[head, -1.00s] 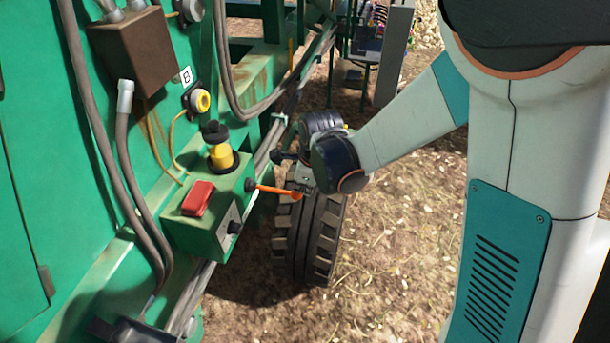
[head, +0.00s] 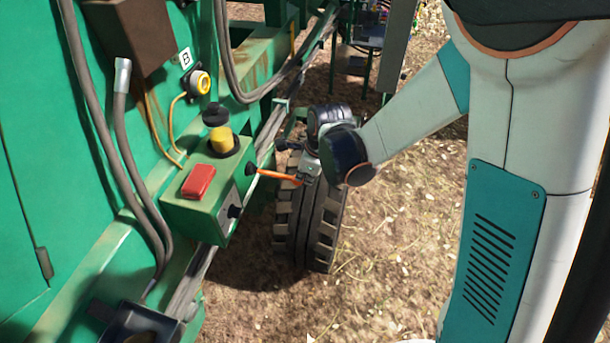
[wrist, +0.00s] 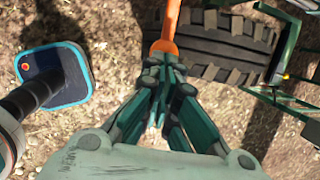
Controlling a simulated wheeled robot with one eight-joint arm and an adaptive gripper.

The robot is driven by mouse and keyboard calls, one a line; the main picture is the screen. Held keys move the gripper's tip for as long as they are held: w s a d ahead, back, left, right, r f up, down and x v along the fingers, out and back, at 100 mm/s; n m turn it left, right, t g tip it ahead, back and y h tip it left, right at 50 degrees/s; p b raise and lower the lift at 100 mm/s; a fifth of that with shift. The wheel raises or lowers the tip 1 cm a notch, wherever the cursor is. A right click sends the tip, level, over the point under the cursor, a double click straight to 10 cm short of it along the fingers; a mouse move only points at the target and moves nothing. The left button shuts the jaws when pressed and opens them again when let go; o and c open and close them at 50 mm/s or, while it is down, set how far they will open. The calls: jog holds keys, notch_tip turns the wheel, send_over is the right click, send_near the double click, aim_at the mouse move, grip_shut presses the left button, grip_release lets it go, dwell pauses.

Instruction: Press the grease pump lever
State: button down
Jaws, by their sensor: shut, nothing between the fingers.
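The grease pump is a green box (head: 207,222) on the side of the green machine, with a red block (head: 198,181) and a yellow cylinder with a black cap (head: 221,140) on top. Its orange lever (head: 275,175) sticks out to the right, roughly level. In the wrist view the lever (wrist: 170,25) runs down from the top edge to the fingertips. My gripper (wrist: 162,75) is shut, its fingertips at the lever's free end; whether they touch is unclear. In the head view my gripper (head: 308,172) is small and partly hidden by my wrist.
A ribbed black tyre (head: 312,228) stands behind the lever and my gripper. Grey hoses (head: 140,190) run down the machine's side. A dark open tray (head: 140,322) is at the lower left. Straw-strewn ground to the right of the tyre is open.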

notch_tip(320, 180, down, 8)
jog(key=t+y+b, duration=0.1)
jog(key=y+b, duration=0.2)
jog(key=b, duration=0.8)
jog(key=shift+a+f+t+y, duration=0.15)
jog(key=shift+f+t+y, duration=0.05)
jog(key=shift+t+y, duration=0.1)
jog(key=d+p+v, duration=0.1)
jog(key=p+v, duration=0.2)
jog(key=v, duration=1.1)
jog(key=shift+s+f, duration=0.15)
jog(key=shift+f, duration=0.15)
dwell(0.9)
